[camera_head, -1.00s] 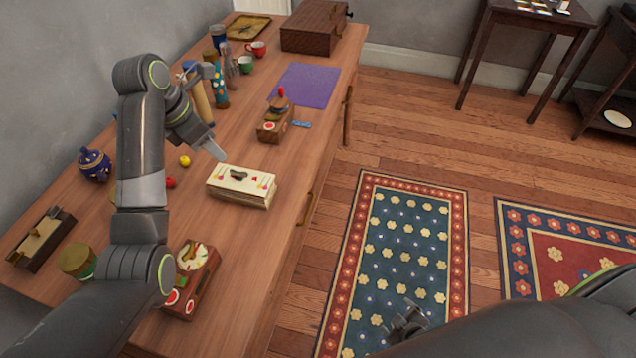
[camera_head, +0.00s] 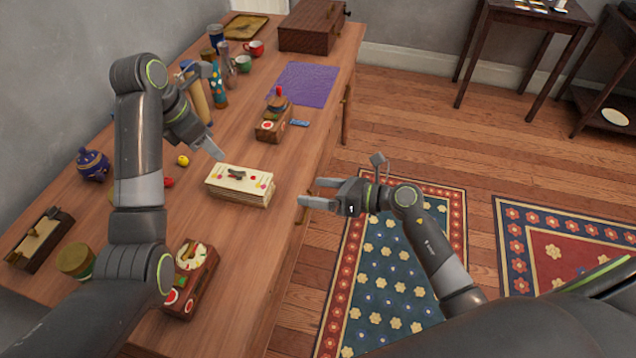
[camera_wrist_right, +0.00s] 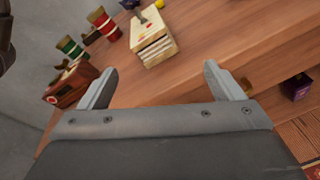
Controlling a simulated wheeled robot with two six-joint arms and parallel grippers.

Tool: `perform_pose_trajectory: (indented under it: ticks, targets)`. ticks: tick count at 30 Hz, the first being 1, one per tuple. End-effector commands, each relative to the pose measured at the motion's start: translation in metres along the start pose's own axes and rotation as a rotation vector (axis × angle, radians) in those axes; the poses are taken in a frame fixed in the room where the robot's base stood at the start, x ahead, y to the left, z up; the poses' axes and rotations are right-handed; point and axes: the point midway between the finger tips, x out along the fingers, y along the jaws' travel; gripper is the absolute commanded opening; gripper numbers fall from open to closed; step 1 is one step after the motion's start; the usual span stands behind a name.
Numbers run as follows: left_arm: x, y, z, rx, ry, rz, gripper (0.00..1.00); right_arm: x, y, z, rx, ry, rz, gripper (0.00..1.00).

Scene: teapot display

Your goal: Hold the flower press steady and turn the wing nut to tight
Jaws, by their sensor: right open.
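The flower press (camera_head: 238,190), a cream-topped block of stacked layers, lies on the wooden table near its front edge. A dark wing nut (camera_head: 236,174) sits on its top; the press also shows in the right wrist view (camera_wrist_right: 154,46). My left gripper (camera_head: 218,154) hangs just behind the press, apparently apart from it; its jaw gap cannot be made out. My right gripper (camera_head: 309,192) is open and empty, to the right of the press at the table's edge, pointing toward it. Its two spread fingers (camera_wrist_right: 160,80) show in the right wrist view.
A wooden toy-like block with dials (camera_head: 192,278) stands in front of the press, and a similar one (camera_head: 272,122) behind it. A blue teapot (camera_head: 92,165) and a yellow ball (camera_head: 183,160) are to the left. A purple mat (camera_head: 306,84) lies farther back.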

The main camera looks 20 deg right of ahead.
Motion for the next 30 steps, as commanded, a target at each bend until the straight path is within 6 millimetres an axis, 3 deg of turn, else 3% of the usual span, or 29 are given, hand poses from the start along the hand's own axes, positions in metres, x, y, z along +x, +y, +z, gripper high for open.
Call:
perform_pose_trajectory:
  ticks: [6,14,30]
  targets:
    - [0.0,0.0,0.0,0.0,0.0,0.0,0.36,-0.002,0.018,0.021,-0.356,0.15,0.01,0.87]
    - [0.0,0.0,0.0,0.0,0.0,0.0,0.36,0.003,0.021,0.024,-0.471,0.204,0.005,0.87]
    - [0.0,0.0,0.0,0.0,0.0,0.0,0.36,0.101,0.017,0.005,-0.465,0.202,0.006,0.87]
